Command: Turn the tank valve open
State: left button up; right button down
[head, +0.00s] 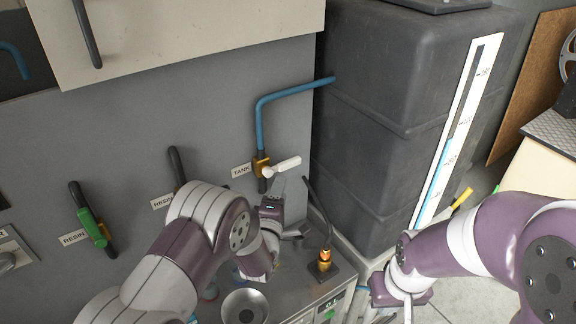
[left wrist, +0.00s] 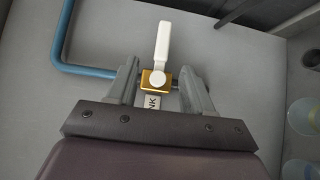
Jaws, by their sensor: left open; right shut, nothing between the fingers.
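In the head view the lever points right, roughly across the blue pipe. The left wrist view shows the brass body (left wrist: 158,80) and the white lever (left wrist: 163,45) between my open fingers. My left gripper (left wrist: 160,85) is open, with one finger on each side of the valve; contact is not clear. My right gripper (head: 406,296) is low at the bottom right, far from the valve; its fingertips are hard to make out.
A blue pipe (head: 285,94) runs from the valve to the large dark tank (head: 375,110). A metal bench with a funnel-like bowl (head: 245,306) and a brass fitting (head: 324,262) lies below.

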aim_at(288, 167)
pick_arm(q)
jog(key=w, duration=0.2)
jog(key=w+d+p, duration=0.1)
jog(key=w, duration=0.5)
jog(key=shift+d+f+p, duration=0.15)
jog(key=shift+f+p, duration=0.15)
jog(key=shift+p, duration=0.05)
jog(key=shift+w+r, duration=0.2)
jog(key=shift+w, duration=0.35)
jog(key=shift+w+d+p, duration=0.15)
jog(key=shift+w+p, duration=0.05)
jog(key=shift+p, duration=0.1)
jog(key=shift+w+d+f, duration=0.15)
jog(key=shift+w+f, duration=0.1)
jog(key=shift+w, duration=0.2)
jog(key=shift+s+r, duration=0.1)
jog(key=c, duration=0.7)
grip_shut()
pick_arm(e)
jog(key=shift+w+r, duration=0.3)
jog(key=shift+r, duration=0.3)
jog(key=shift+w+r, duration=0.3)
jog(key=shift+r, duration=0.3)
